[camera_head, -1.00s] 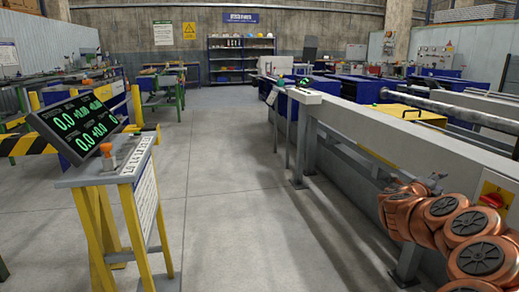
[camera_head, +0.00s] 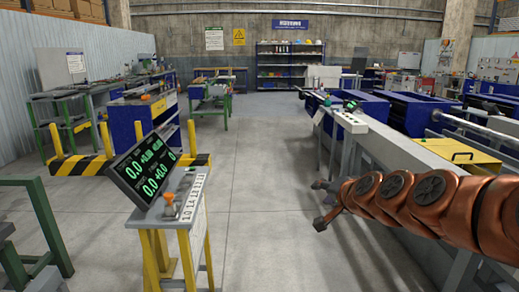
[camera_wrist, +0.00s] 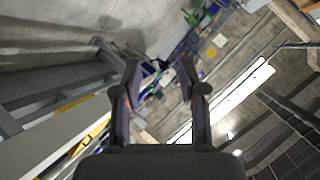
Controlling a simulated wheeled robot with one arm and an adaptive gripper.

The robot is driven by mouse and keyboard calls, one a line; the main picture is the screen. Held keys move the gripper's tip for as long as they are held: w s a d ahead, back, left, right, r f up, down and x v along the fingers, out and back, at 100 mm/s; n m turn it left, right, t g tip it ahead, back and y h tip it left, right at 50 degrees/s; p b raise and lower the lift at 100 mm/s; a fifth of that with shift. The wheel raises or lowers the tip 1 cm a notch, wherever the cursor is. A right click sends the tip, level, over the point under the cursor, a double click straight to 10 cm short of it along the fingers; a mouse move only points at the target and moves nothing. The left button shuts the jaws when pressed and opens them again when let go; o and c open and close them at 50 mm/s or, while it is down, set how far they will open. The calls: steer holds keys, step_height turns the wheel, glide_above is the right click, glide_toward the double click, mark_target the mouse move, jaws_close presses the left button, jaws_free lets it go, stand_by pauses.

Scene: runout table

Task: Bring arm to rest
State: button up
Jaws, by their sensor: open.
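My copper-coloured arm reaches in from the right edge of the head view. My gripper (camera_head: 321,204) hangs at its far end over the aisle, just left of the long grey runout table (camera_head: 395,150). In the wrist view my gripper (camera_wrist: 160,74) has its two dark fingers spread apart with nothing between them. The wrist view is tilted, and the room behind the fingers is small and hard to read.
A stand with a digital display (camera_head: 145,170) is at the front left. Behind it is a yellow-and-black striped barrier (camera_head: 85,167). A green frame (camera_head: 45,225) stands at the left edge. The aisle floor (camera_head: 265,150) is clear.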

steer(key=s+a+n+g+p, duration=0.3)
steer(key=s+p, duration=0.1)
steer(key=s, duration=0.5)
steer(key=s+a+n+g+p, duration=0.3)
steer(key=s+g+p, duration=0.1)
steer(key=s, duration=0.5)
steer(key=s+d+n+g+h+p, duration=0.1)
steer(key=s+d+g+p, duration=0.2)
steer(key=s, duration=0.9)
steer(key=s+d+r+n+g+h+p, duration=0.1)
steer(key=s+d+g+p, duration=0.3)
steer(key=s, duration=0.8)
steer(key=shift+s+h, duration=0.15)
steer(key=shift+h, duration=0.55)
steer(key=shift+d, duration=0.25)
